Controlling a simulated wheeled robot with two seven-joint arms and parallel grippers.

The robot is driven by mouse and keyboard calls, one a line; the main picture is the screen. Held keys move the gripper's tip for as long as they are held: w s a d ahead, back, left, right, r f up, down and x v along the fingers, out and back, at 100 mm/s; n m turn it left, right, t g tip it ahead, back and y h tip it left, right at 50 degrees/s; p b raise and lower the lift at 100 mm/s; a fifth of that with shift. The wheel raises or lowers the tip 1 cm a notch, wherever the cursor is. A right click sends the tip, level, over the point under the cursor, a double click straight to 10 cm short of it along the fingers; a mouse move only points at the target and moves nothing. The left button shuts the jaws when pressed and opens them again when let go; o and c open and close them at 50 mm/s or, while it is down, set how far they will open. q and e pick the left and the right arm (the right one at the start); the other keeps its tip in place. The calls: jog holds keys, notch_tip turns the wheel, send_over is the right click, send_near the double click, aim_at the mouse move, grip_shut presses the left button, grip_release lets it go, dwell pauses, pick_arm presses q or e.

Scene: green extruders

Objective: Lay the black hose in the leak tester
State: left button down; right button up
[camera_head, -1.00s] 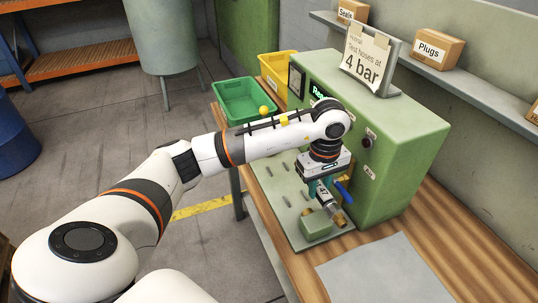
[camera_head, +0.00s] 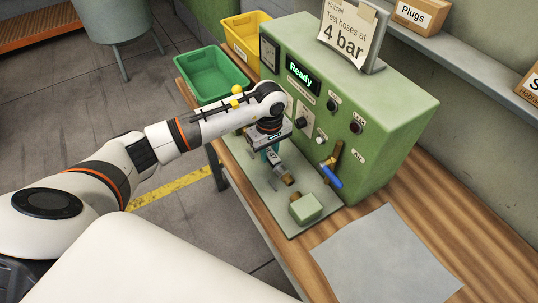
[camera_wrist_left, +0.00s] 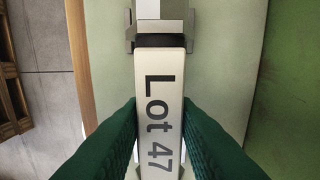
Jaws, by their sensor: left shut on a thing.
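My left gripper (camera_head: 272,158) is shut on a white sleeve (camera_wrist_left: 157,95) printed "Lot 47", gripped between its green finger pads (camera_wrist_left: 158,135). A narrow black band (camera_wrist_left: 160,41) and a metal fitting (camera_wrist_left: 160,12) lie beyond the sleeve. In the head view, a metal piece with a brass end (camera_head: 289,181) sticks out below the gripper, over the plate. The leak tester (camera_head: 370,110) is a green box reading "Ready", with a pale green base plate (camera_head: 262,197) and a green block (camera_head: 306,208). Most of the hose is hidden; I cannot tell whether it touches the plate. My right gripper is out of view.
A blue-handled lever (camera_head: 331,176) sticks out from the tester's front. A green bin (camera_head: 243,82) and a yellow bin (camera_head: 235,44) stand at the far end. A grey sheet (camera_head: 385,260) lies flat on the wooden bench (camera_head: 440,222).

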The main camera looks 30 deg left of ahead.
aim_at(270, 152)
pick_arm(q)
notch_tip(270, 152, down, 2)
jog(key=shift+s+f+p, duration=0.1)
jog(key=shift+f+p, duration=0.15)
jog(key=shift+p, duration=0.1)
jog(key=shift+f, duration=0.3)
jog(key=c, duration=1.1)
grip_release()
jog(key=shift+c, duration=0.2)
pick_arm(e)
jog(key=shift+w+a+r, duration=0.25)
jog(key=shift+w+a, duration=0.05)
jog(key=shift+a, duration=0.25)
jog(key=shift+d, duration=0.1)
